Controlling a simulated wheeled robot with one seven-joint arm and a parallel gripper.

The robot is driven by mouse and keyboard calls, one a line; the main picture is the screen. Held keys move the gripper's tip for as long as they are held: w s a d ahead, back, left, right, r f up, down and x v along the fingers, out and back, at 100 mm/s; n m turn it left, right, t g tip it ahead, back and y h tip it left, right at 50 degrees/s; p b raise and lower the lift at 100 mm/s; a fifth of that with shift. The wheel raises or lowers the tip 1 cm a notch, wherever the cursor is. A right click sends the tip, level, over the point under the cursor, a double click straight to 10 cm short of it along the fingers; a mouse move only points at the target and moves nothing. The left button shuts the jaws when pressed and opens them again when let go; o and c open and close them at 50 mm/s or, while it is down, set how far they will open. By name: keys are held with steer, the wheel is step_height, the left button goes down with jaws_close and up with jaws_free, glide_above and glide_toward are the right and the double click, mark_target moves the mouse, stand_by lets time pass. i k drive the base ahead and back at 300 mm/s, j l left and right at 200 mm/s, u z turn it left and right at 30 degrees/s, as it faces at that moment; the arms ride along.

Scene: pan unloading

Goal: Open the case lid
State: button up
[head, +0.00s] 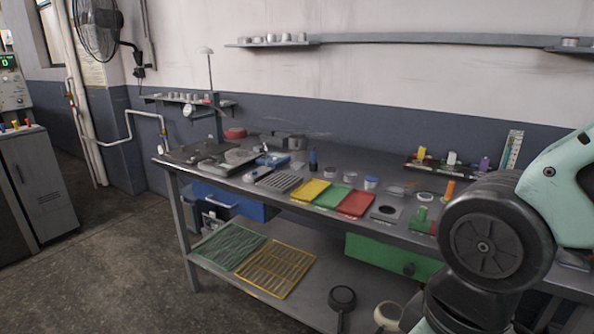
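I cannot tell for sure which thing is the case. A blue box-like unit (240,205) with a pale handle is under the left part of the workbench, below the top. A green box-like unit (380,254) with a dark round knob is under the bench's middle, partly hidden by my arm. A small grey boxy object (290,142) stands at the back of the bench top. No raised lid can be made out. My arm fills the right side of the head view; my gripper is out of view.
The grey workbench (258,188) carries small trays in yellow (310,190), green (333,197) and red (356,204). A dark pan (342,297) and two racks (228,247) (275,268) lie on the lower shelf. The floor at left is clear.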

mark_target(277, 136)
steer(key=i+j+z, duration=0.45)
steer(key=j+z, duration=0.2)
steer(key=j, duration=0.15)
steer(key=i+j, duration=0.15)
steer(key=j, duration=0.25)
steer(key=i+j+z, duration=0.15)
steer(key=j, duration=0.25)
steer(key=i+j, duration=0.15)
steer(key=j, duration=0.3)
steer(key=i+j+z, duration=0.1)
steer(key=j, duration=0.3)
steer(key=i+j+z, duration=0.1)
steer(key=j, duration=0.35)
steer(key=i+j, duration=0.2)
steer(key=j, duration=0.25)
steer(key=z, duration=0.05)
